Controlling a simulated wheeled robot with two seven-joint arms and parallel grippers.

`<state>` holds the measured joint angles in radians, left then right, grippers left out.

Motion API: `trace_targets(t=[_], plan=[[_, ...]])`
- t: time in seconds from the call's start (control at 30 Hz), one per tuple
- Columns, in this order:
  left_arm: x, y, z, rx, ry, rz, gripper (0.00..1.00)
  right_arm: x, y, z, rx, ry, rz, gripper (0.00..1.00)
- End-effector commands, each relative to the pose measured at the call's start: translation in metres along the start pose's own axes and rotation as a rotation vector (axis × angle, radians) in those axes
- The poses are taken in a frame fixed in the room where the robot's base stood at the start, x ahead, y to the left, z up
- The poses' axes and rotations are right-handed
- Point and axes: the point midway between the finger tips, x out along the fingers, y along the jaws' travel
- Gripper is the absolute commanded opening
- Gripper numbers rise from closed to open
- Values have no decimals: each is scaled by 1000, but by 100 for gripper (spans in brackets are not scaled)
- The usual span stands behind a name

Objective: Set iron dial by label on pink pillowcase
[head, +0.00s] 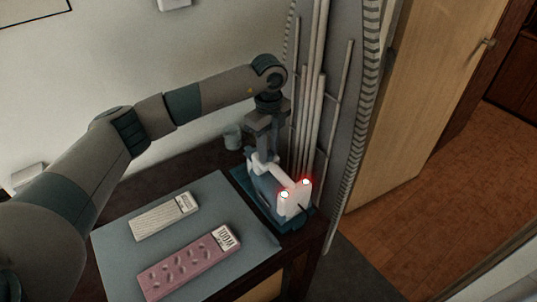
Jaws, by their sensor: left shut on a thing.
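The pink pillowcase (180,268) lies folded on the grey mat, with darker oval marks along it. A white label (228,237) at its right end carries dark letters that seem to read "WOOL". The iron (291,204), white and blue, stands at the right on a teal base, with two glowing red lights on its near side. My left gripper (262,152) reaches down from above onto the back of the iron and is shut on it. The fingers hide the dial, so I cannot tell its setting. My right gripper is not in view.
A striped cream folded cloth (162,217) with its own label lies on the grey mat (118,248) behind the pillowcase. Upright rods and a ridged grey panel (349,120) rise close at the right.

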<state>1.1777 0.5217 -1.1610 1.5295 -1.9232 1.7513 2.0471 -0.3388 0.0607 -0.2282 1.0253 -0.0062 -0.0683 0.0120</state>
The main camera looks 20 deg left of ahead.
Motion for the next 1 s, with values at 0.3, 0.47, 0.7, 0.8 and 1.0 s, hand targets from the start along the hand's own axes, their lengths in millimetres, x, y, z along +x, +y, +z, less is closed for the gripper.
trace_targets(t=[0.3, 0.47, 0.7, 0.8, 1.0], plan=[[3, 0, 1, 298, -2, -3, 4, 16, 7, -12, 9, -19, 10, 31], [3, 1, 1, 449, -3, -3, 4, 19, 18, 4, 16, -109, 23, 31], [2, 1, 2, 676, -3, -4, 4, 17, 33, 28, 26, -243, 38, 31], [2, 1, 2, 766, -3, -4, 4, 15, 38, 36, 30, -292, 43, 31], [1, 2, 2, 912, -4, -3, 4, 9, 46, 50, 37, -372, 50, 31]])
